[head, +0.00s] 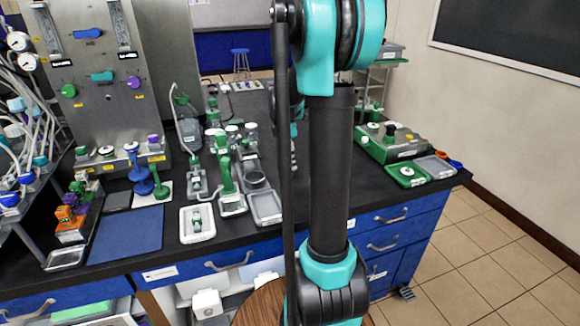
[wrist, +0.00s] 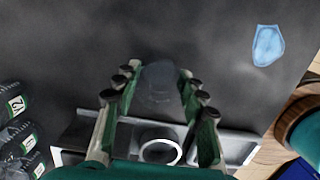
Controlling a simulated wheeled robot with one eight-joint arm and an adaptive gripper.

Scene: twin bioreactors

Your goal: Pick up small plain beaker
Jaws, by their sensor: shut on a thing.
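In the wrist view my gripper (wrist: 158,84) has its green fingers with dark pads on either side of a faint, clear vessel, which looks like the small plain beaker (wrist: 160,82). The fingers are shut on it; its clear wall is hard to make out against the dark bench. Whether it touches the bench cannot be told. In the head view my arm stands across the middle of the picture and the gripper and the held beaker cannot be made out.
A grey tray (wrist: 236,148) with a white-rimmed round thing (wrist: 160,151) lies below the fingers in the wrist view.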

